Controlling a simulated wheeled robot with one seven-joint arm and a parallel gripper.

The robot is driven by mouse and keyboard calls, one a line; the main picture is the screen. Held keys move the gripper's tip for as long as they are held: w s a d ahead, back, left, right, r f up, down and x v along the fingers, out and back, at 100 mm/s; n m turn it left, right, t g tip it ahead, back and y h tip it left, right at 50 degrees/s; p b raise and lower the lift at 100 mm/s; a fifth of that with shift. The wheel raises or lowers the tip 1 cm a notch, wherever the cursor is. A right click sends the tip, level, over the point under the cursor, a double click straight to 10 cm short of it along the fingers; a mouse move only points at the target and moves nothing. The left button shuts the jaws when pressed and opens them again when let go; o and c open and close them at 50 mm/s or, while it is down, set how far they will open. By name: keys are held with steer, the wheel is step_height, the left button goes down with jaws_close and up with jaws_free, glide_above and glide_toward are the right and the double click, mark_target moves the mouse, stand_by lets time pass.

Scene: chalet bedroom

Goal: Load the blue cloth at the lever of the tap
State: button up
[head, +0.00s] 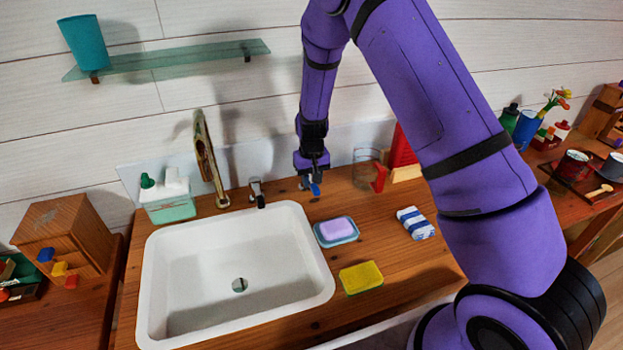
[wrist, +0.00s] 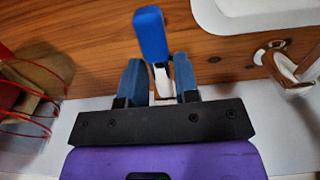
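The folded blue-and-white striped cloth (head: 415,222) lies on the wooden counter, right of the soap dish, apart from my gripper. The brass tap spout (head: 207,155) rises behind the sink. A small metal lever with a dark end (head: 257,193) stands right of it; a metal fitting (wrist: 287,68) shows at the right in the wrist view. My gripper (head: 311,182) points down behind the soap dish. In the wrist view, its fingers (wrist: 160,82) are apart, on either side of a pale stem with a blue end (wrist: 150,35). I cannot tell what this piece is.
The white sink (head: 318,270) fills the counter's left. The soap dish (head: 336,238) with lilac soap and a yellow sponge (head: 361,277) lie beside it. A clear glass (head: 366,165) and a red rack (head: 402,150) stand right of my gripper. A glass shelf (head: 180,58) hangs above.

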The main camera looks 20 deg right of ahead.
jaws_close()
steer(key=shift+d+n, duration=0.45)
steer(key=shift+n, duration=0.55)
steer(key=shift+o, duration=1.9)
jaws_free()
step_height(320, 180, up, 11)
steer(key=shift+f, duration=0.15)
